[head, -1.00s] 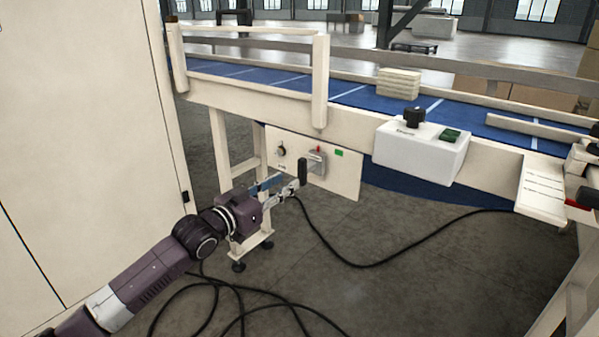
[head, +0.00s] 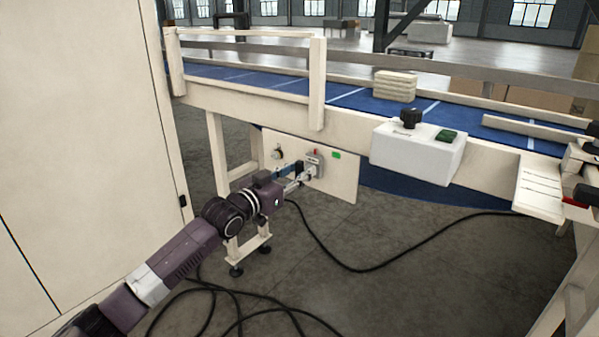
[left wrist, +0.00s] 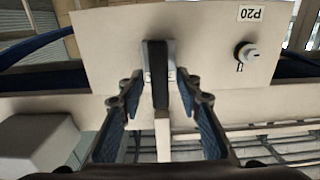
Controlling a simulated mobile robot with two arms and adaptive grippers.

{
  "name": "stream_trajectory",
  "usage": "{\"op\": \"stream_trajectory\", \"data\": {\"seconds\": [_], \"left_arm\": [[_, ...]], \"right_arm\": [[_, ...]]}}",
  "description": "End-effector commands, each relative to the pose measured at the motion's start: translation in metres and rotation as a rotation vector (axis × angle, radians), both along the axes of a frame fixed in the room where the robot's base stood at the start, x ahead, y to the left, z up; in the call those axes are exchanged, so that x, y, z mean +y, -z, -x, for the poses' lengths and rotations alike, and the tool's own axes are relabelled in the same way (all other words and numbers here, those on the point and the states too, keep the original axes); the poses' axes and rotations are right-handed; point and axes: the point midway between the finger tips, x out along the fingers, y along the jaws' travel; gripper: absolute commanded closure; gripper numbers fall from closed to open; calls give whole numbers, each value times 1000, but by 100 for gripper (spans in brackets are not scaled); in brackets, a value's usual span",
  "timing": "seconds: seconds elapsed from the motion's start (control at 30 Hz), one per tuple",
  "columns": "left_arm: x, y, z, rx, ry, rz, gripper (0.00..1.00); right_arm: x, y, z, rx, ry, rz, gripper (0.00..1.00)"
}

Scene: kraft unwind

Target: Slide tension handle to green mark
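The black tension handle (head: 299,169) stands out from a grey slider block (head: 315,163) on the pale panel under the conveyor. A small red mark (head: 315,151) sits just above the block. The green mark (head: 336,155) is to the right of it, apart from the handle. My left gripper (head: 293,178) is at the handle. In the left wrist view, its blue-padded fingers (left wrist: 160,88) are spread, with the handle (left wrist: 158,75) between them and gaps on both sides. My right gripper is not in view.
A white control box (head: 418,150) juts out at right. A conveyor leg (head: 217,150) and a black cable (head: 350,263) are near my arm.

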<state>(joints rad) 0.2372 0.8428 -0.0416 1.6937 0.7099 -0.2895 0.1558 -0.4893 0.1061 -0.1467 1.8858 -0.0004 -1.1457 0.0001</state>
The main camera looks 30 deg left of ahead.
Motion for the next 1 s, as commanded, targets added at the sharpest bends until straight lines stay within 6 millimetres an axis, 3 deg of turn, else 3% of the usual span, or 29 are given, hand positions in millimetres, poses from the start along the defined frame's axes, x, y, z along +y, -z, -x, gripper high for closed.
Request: {"op": "stream_trajectory", "data": {"seconds": [0.23,0.53,0.93,1.0], "left_arm": [[0,0,0,1,0,0,68],[0,0,0,0,0,0,100],[0,0,0,1,0,0,100],[0,-1,0,1,0,0,100]], "right_arm": [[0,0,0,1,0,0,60],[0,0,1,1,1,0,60],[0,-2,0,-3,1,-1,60],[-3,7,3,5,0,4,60]]}}
